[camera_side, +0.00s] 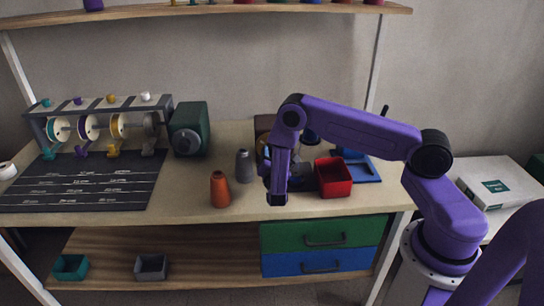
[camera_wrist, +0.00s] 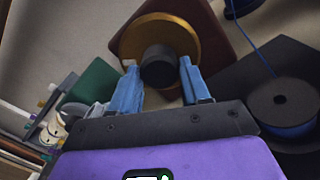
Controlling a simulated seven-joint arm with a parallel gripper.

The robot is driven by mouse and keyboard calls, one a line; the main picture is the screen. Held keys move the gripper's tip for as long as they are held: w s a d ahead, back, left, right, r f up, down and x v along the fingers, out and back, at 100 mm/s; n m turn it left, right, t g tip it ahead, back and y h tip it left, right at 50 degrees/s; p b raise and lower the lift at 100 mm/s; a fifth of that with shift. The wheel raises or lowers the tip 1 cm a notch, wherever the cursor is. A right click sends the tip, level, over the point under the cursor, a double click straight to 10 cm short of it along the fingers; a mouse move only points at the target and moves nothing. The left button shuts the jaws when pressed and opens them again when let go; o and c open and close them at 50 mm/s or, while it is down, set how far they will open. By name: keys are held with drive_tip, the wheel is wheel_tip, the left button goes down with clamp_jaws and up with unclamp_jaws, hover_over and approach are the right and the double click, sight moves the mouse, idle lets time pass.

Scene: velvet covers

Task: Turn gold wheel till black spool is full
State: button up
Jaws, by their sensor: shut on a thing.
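The gold wheel (camera_wrist: 190,30) stands on a brown block (camera_wrist: 222,42) in the wrist view, with a dark round knob (camera_wrist: 158,66) on its face. My gripper (camera_wrist: 158,72) has its two blue fingers on either side of this knob, shut on it. The black spool (camera_wrist: 262,107) is at the right of the wrist view, with some blue thread (camera_wrist: 288,130) around it. How full it is cannot be told clearly. In the side view my arm hides most of the wheel and the spool.
A red box (camera_side: 333,180) stands on the bench right of my gripper, by a blue tray (camera_side: 365,172). A rack of spools (camera_side: 100,125), a dark mat (camera_side: 85,185) and a green machine (camera_side: 190,128) are farther left.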

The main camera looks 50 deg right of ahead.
idle(0.3)
drive_tip(key=o, duration=1.1)
drive_tip(key=shift+c, duration=0.2)
drive_tip(key=shift+s+a, duration=0.1)
drive_tip(key=v, duration=1.7)
drive_tip(key=shift+r, duration=0.1)
